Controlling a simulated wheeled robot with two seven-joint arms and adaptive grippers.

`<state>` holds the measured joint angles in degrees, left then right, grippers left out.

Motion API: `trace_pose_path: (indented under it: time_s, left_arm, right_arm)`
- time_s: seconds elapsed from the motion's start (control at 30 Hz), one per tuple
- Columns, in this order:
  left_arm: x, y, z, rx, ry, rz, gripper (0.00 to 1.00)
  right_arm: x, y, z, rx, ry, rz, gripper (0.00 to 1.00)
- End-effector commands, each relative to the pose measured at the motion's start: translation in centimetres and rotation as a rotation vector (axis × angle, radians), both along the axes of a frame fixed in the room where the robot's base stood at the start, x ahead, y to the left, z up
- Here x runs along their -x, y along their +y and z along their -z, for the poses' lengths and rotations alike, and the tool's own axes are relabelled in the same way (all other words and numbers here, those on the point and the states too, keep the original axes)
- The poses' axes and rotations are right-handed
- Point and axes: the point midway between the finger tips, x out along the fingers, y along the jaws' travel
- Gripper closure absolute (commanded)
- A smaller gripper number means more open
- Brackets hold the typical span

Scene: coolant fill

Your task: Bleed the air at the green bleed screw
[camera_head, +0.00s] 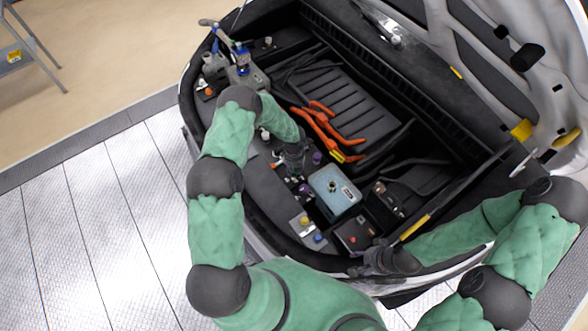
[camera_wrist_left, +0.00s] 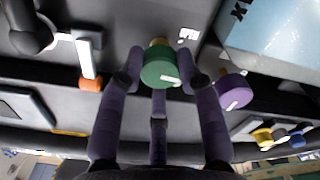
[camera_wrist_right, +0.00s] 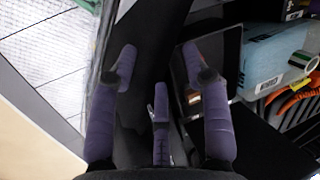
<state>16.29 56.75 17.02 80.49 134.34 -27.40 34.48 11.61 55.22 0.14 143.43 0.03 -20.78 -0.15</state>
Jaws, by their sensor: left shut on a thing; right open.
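The green bleed screw (camera_wrist_left: 160,68) is a round green knob with a white mark and a brass-coloured end, seen in the left wrist view. My left gripper (camera_wrist_left: 163,62) is shut on it, with purple fingers on both sides of the knob. In the head view my left gripper (camera_head: 293,165) reaches down left of the light blue box, and the arm and gripper hide the green screw there. My right gripper (camera_head: 372,262) is open and empty at the front edge of the bay; its spread fingers (camera_wrist_right: 158,65) show in the right wrist view.
A purple knob (camera_wrist_left: 235,92) sits close right of the green screw, and an orange cap (camera_wrist_left: 91,85) is to the left. The light blue box (camera_head: 334,193) stands nearby. Orange cables (camera_head: 325,125) lie behind. A bottle stand (camera_head: 246,74) is at the far left corner.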

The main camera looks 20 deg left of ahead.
Motion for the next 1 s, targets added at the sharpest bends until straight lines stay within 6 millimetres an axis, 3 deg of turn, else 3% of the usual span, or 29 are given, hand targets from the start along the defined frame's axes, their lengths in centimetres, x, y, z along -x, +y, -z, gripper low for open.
trace_pose_path:
  time_s: [0.33,0.37,0.43,0.8,1.0]
  left_arm:
    - [0.0,0.0,0.0,0.000,-0.001,-0.002,0.97]
    - [0.0,0.0,0.0,0.000,-0.001,-0.001,0.62]
    - [0.0,0.0,0.0,0.000,-0.001,-0.001,0.42]
    - [0.0,0.0,-0.2,0.000,-0.001,-0.001,0.41]
    - [-0.2,0.0,-2.3,-0.001,-0.004,0.001,0.41]
  right_arm:
    - [0.0,0.0,0.0,0.000,0.000,0.000,0.52]
    - [0.0,0.0,0.0,0.000,0.000,0.000,0.52]
    - [0.0,0.0,0.0,0.000,0.000,0.000,0.52]
    - [0.0,0.0,0.0,0.000,0.000,0.000,0.52]
    - [0.0,0.0,0.0,0.000,0.000,0.000,0.52]
